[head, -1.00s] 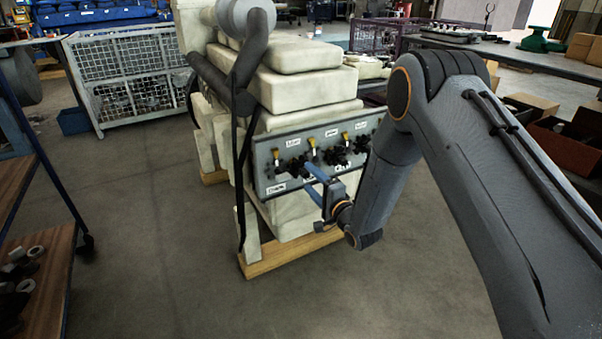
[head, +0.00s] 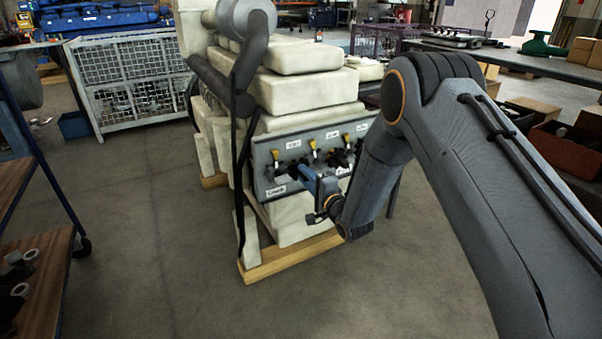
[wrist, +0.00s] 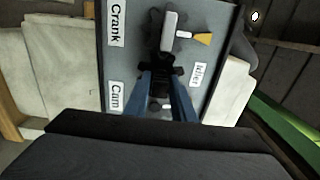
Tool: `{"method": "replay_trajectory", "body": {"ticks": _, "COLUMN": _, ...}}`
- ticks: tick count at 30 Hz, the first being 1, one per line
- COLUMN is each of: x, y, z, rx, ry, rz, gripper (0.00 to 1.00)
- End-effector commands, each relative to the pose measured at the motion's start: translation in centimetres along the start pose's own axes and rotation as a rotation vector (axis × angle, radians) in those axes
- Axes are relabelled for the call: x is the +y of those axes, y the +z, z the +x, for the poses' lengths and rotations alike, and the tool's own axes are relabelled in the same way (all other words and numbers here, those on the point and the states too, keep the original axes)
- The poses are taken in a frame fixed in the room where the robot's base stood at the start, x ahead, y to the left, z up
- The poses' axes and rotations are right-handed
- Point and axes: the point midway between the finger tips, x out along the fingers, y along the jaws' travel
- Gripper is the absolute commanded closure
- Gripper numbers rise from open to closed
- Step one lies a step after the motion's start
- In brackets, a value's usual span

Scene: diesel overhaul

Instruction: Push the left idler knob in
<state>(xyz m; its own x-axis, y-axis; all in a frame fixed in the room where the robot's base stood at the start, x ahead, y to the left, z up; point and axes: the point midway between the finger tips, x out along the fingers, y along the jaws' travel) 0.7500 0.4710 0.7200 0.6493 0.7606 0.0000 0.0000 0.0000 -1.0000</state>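The grey control panel (head: 262,178) is on the front of the cream engine. It has a row of dark knobs with yellow pointers and white labels. At its left end, the left idler knob (head: 281,170) is dark and partly behind my gripper (head: 302,172). In the wrist view the black knob (wrist: 160,60) lies by the "Idler" label (wrist: 197,75), a grey bar and a yellow pointer (wrist: 203,39). My gripper's two blue fingers (wrist: 163,78) are apart, with their tips at the black knob's lower edge. Contact and knob depth cannot be told.
The "Crank" (wrist: 116,22) and "Cam" (wrist: 116,97) labels are beside the knob. Black hoses (head: 241,140) hang left of the panel. A wooden beam (head: 290,257) lies under the engine. A shelf cart (head: 40,270) stands at left. The floor in front is clear.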

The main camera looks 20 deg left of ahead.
Motion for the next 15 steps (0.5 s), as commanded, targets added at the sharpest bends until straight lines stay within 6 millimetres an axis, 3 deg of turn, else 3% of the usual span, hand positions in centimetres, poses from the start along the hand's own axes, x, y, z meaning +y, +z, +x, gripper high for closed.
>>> {"method": "replay_trajectory", "body": {"ticks": 1, "x": 0.01, "y": 0.00, "z": -0.01, "rx": 0.000, "ry": 0.000, "rz": 0.000, "gripper": 0.86}}
{"method": "replay_trajectory", "body": {"ticks": 4, "x": 0.01, "y": -0.01, "z": -0.01, "rx": 0.000, "ry": 0.000, "rz": 0.000, "gripper": 1.00}}
{"method": "replay_trajectory", "body": {"ticks": 15, "x": 0.10, "y": -0.02, "z": 0.58, "rx": 0.000, "ry": 0.000, "rz": 0.000, "gripper": 1.00}}
